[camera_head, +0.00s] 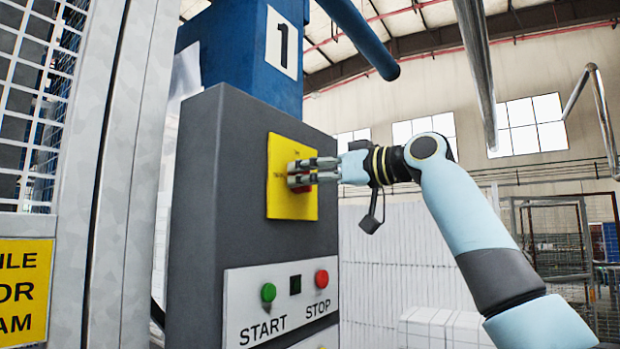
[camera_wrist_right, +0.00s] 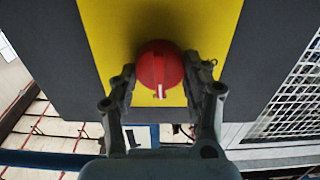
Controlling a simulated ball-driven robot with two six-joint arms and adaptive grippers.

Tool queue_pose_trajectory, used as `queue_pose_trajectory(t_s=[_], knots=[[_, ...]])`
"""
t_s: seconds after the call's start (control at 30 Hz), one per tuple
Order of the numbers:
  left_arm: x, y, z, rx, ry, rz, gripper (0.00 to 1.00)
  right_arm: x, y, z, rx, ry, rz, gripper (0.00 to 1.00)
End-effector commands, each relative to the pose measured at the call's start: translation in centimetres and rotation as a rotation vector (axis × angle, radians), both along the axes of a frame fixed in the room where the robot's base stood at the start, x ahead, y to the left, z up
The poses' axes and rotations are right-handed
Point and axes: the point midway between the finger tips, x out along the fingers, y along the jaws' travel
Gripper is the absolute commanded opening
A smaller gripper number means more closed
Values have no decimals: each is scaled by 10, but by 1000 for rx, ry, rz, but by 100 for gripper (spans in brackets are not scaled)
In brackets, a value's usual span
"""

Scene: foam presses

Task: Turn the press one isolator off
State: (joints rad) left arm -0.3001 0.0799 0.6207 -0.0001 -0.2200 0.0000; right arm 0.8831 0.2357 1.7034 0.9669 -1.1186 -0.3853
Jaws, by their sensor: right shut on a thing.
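The press one isolator is a red rotary knob (camera_wrist_right: 159,66) on a yellow plate (camera_head: 280,185), fixed to the dark grey control box (camera_head: 210,190) below the blue column marked 1 (camera_head: 283,45). In the head view my right gripper (camera_head: 300,172) reaches in from the right and its fingers cover most of the knob. In the right wrist view its two fingers (camera_wrist_right: 160,85) are shut on the knob, one on each side. A white mark shows on the knob's face near its lower edge. My left gripper is not in view.
Below the isolator is a white panel with a green START button (camera_head: 268,292) and a red STOP button (camera_head: 322,279). A mesh guard and metal post (camera_head: 110,200) stand at the left, with a yellow sign (camera_head: 24,290). White foam blocks (camera_head: 400,275) are stacked behind my right arm.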

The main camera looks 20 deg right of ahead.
Motion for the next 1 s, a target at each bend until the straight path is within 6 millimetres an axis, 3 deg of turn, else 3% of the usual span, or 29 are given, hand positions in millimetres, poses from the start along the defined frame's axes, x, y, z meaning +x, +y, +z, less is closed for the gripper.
queue_pose_trajectory(t_s=[1.0], knots=[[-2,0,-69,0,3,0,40,-3,3,-4,-688,-539,0,16]])
